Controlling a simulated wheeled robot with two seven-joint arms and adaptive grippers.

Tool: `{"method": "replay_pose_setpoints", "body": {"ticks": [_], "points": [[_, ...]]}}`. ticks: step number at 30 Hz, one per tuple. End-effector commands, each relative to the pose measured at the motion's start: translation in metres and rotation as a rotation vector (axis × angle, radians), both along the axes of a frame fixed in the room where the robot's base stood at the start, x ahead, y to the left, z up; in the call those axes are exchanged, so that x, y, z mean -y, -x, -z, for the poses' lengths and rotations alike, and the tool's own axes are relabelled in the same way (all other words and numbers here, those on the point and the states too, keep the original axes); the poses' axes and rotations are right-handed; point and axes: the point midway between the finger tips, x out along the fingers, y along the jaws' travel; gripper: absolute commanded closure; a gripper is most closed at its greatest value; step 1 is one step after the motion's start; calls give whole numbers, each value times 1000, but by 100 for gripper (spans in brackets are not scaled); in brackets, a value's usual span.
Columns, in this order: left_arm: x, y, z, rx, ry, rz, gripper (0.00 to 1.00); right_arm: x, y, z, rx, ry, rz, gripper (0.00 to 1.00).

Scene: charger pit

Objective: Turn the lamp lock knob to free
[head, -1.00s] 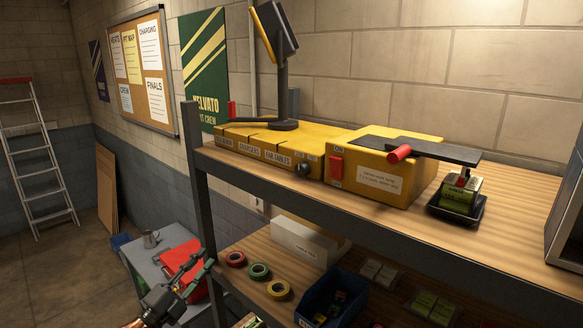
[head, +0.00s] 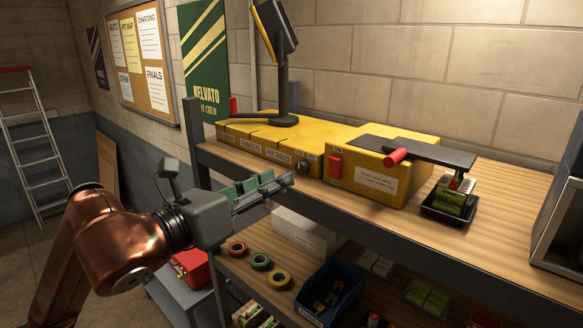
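The lamp (head: 283,85) stands on a dark post and round base on top of the box. My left gripper (head: 281,182) is in front of the shelf, just left of and below the knob, pointing right. It appears open and empty, with green pads showing between its grey fingers, and apart from the knob. My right gripper is not in view.
The shelf's dark front edge (head: 400,235) runs below the box. A red-handled lever (head: 398,156) sticks out on the box's right, beside a black tray (head: 450,213) with a green battery. Tape rolls (head: 260,262), a white box (head: 305,235) and a blue bin (head: 330,292) are on the lower shelf.

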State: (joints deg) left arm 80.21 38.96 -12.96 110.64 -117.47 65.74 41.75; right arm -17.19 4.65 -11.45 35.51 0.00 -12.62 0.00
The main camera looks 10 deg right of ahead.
Motion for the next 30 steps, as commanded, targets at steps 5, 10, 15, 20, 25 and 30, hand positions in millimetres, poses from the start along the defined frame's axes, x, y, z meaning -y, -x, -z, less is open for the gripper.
{"method": "replay_pose_setpoints", "body": {"ticks": [5,10,15,20,25,30], "points": [[24,-17,-2,-3,-1,3,73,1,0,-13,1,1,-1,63],[38,-29,-2,-3,1,2,73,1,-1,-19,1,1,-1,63],[42,-33,0,-2,1,3,73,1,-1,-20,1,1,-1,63],[43,-33,0,-2,1,3,73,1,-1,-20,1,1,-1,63],[42,-33,0,-2,1,3,82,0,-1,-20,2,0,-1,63],[42,-33,0,-2,1,3,94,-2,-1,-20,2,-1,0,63]]}}
